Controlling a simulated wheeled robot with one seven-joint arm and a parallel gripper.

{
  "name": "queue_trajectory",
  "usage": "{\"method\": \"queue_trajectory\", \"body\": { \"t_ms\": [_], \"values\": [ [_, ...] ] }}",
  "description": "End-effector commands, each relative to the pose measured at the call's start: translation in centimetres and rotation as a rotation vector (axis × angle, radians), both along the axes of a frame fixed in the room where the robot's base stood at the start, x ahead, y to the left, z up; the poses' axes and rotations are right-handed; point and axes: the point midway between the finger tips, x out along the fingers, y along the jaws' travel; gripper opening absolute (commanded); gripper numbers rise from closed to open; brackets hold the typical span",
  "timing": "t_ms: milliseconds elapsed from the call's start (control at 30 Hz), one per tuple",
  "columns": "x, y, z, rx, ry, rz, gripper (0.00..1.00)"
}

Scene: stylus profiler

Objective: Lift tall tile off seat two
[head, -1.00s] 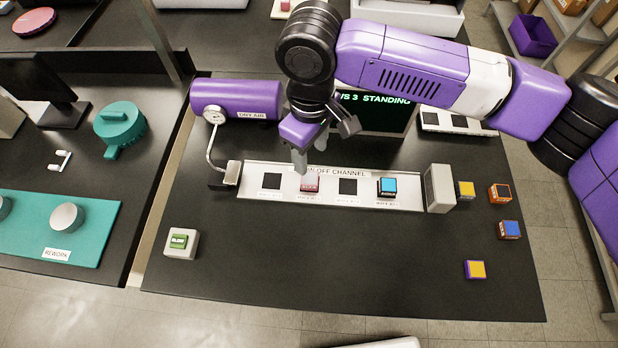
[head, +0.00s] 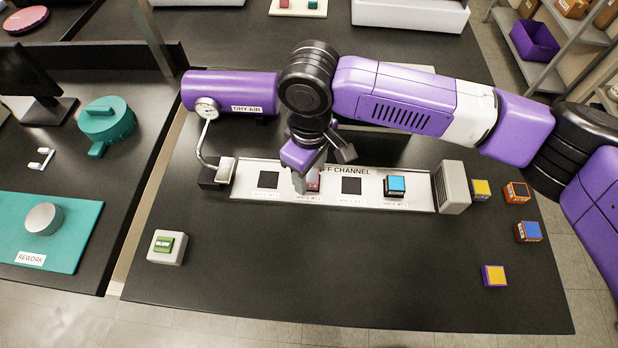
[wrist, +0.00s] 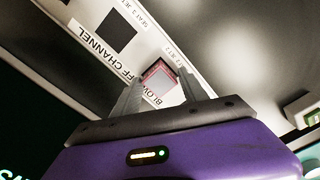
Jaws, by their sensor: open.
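A red tile (head: 313,182) stands on the second seat from the left of the white blow-off channel (head: 330,200). In the wrist view the red tile (wrist: 158,76) shows between the two fingers, with its pale top toward the camera. My gripper (head: 304,184) is open and low over that seat. Its fingers hide part of the tile in the head view. Whether the fingers touch the tile I cannot tell. A blue-topped tile (head: 395,186) sits on the rightmost seat. The first (head: 268,180) and third (head: 351,186) seats are bare black squares.
A purple dry-air tank (head: 225,92) with gauge and hose stands behind the channel's left end. A grey block (head: 452,187) closes its right end. Several cubes (head: 494,276) lie at right. A green-buttoned box (head: 167,246) is front left.

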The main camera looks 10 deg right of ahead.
Motion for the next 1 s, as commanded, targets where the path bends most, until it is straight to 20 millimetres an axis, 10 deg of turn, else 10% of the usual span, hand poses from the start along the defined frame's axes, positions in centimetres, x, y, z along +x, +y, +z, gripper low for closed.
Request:
{"method": "queue_trajectory", "body": {
  "t_ms": [867, 1000],
  "values": [
    [0.04, -0.02, 0.02, -0.001, -0.001, 0.000, 0.51],
    [0.04, -0.02, 0.02, -0.001, -0.001, 0.000, 0.23]
  ]
}}
